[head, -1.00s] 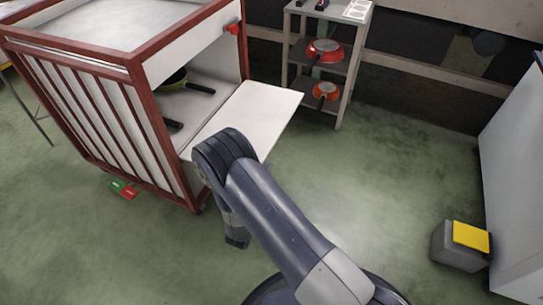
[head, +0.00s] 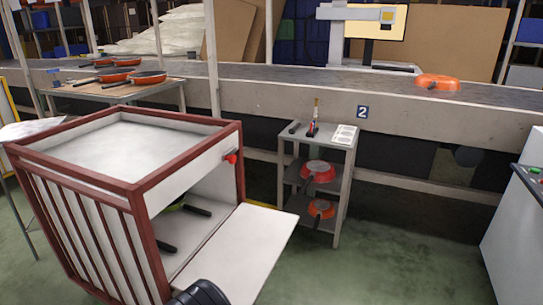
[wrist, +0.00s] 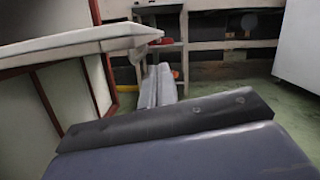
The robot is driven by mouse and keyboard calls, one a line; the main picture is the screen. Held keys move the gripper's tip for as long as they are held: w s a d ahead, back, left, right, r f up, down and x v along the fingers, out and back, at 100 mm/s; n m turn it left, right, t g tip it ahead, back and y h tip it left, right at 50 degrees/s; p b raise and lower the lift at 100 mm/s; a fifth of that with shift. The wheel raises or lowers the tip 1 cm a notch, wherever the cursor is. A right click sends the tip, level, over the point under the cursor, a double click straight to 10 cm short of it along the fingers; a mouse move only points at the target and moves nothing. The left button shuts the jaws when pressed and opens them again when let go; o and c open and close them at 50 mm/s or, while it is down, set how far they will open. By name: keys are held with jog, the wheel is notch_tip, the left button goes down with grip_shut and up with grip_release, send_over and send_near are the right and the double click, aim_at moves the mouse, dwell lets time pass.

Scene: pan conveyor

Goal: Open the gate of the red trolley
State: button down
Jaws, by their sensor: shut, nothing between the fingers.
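The red trolley (head: 134,192) stands at the left in the head view, with a red-brown frame and white panels. Its white gate (head: 238,250) is folded down and sticks out flat to the right, leaving the front open. A red latch (head: 231,158) is on the upper front edge. Dark pan handles show inside. In the wrist view the gate (wrist: 75,43) crosses the upper left. My gripper (wrist: 159,84) is shut and empty, below the gate's outer end and apparently apart from it. The head view shows only a bit of my arm, not the gripper.
A grey shelf (head: 341,190) with red pans stands behind the gate. The conveyor (head: 300,98) runs across the back, with an orange pan (head: 438,82) on it. A white cabinet (head: 513,235) stands at the right. Green floor between is clear.

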jog(key=b+x, duration=0.2)
jog(key=x, duration=0.7)
jog(key=shift+r, duration=0.15)
